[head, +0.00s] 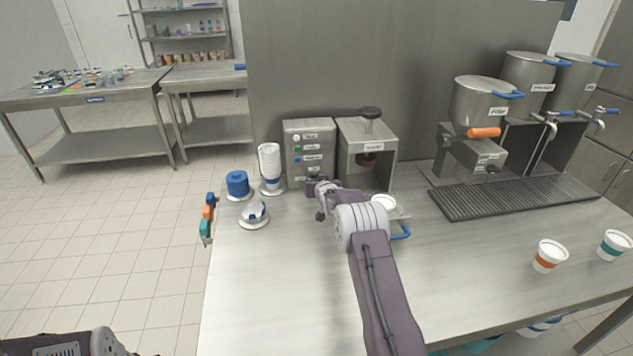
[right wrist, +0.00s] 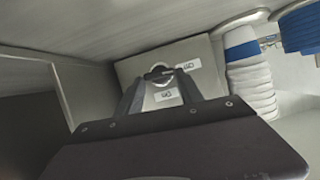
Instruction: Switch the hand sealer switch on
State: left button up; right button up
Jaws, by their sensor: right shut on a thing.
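A grey metal control box (head: 306,136) stands at the back of the table in the head view, with a column of small coloured buttons and labels. My right gripper (head: 313,186) is at the lower front of this box and covers that part of it. In the right wrist view, its two dark fingers close on a small round switch knob (right wrist: 158,71) on the grey panel (right wrist: 133,68). White labels sit beside and below the knob; one seems to read ON. The label text is too small to be sure. My left gripper is out of view.
Right of the box stands a press-like sealer (head: 367,135) with a black knob on top. A stack of white cups (head: 269,161) and a blue roll (head: 237,183) stand to the left. Two cups (head: 549,254) stand at the right. The front of the table is clear.

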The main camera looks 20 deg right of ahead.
jog(key=m+p, duration=0.1)
jog(key=p, duration=0.1)
jog(key=y+p, duration=0.1)
jog(key=p, duration=0.2)
jog(key=shift+d+r+m+p, duration=0.25)
jog(key=shift+m+p, duration=0.1)
jog(key=shift+m, duration=0.05)
jog(key=shift+f+t+y, duration=0.15)
jog(key=shift+t+y, duration=0.15)
jog(key=shift+d+f+m+y+p, duration=0.1)
jog(key=shift+f+m+y+p, duration=0.15)
jog(key=shift+m, duration=0.45)
jog(key=shift+s+m+t+y, duration=0.1)
jog(key=shift+m+t+y, duration=0.2)
jog(key=shift+m+y, duration=0.1)
jog(key=shift+d, duration=0.1)
jog(key=o, duration=1.4)
jog(key=shift+v, duration=4.5)
